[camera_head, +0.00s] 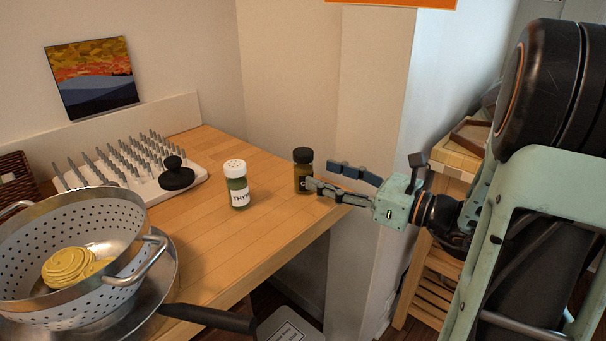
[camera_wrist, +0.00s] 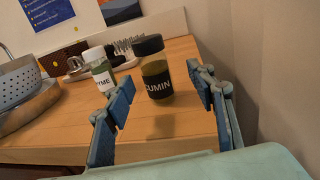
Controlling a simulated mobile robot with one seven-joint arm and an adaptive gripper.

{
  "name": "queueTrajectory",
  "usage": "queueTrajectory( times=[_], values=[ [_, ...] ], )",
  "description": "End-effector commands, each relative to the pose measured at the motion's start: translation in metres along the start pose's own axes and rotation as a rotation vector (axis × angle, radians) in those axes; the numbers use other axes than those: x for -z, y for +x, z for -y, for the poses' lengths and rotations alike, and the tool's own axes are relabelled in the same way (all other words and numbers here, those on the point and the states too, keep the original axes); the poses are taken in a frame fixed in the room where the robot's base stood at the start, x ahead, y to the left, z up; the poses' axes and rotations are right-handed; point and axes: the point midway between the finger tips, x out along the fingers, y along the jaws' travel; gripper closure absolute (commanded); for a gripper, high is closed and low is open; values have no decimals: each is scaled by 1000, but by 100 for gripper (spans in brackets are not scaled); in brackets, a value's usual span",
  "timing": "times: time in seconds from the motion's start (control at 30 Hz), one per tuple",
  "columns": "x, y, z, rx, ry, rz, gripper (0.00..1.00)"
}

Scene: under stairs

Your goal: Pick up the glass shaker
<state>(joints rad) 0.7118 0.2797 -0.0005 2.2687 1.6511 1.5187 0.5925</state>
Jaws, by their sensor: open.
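A glass shaker with a black lid and a black label reading "CUMIN" (camera_head: 303,172) stands upright near the right end of the wooden counter; it also shows in the wrist view (camera_wrist: 157,88). A second glass shaker with a white perforated lid and a white "THYME" label (camera_head: 237,187) stands upright to its left; it shows in the wrist view too (camera_wrist: 102,68). My gripper (camera_head: 322,176) is open and empty, to the right of the cumin shaker. In the wrist view that shaker appears between the blue finger pads, roughly at or just beyond the fingertips; I cannot tell exactly.
The wooden counter (camera_head: 265,235) ends at the right, against a pale wall. A white spiked rack (camera_head: 110,165) with a black knobbed object (camera_head: 176,176) stands behind. A colander (camera_head: 120,215) holding yellow food rests on a dark-handled pan (camera_head: 205,317) at the left.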

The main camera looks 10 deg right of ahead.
Motion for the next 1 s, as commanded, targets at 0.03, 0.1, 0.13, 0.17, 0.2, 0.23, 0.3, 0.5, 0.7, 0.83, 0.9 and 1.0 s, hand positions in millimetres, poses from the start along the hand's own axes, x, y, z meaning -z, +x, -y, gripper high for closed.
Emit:
queueTrajectory(
  times=[0.03,0.1,0.13,0.17,0.2,0.23,0.3,0.5,0.7,0.83,0.9,1.0],
  values=[
    [0,5,0,-1,-1,0,49],
    [0,8,0,0,-1,-1,49],
    [0,10,-1,0,-1,-1,49],
    [-1,13,-2,-1,-2,-1,49],
    [-2,18,-3,-2,-3,0,49],
    [-2,22,-5,-3,-3,0,49],
    [-4,33,-8,-3,-4,0,49],
    [-6,57,-8,-1,-1,-1,49],
    [-7,60,-8,1,-1,-1,49],
    [-7,60,-8,1,-1,-1,56],
    [-7,60,-8,1,-1,-1,63],
    [-7,60,-8,1,-1,-1,74]
  ],
)
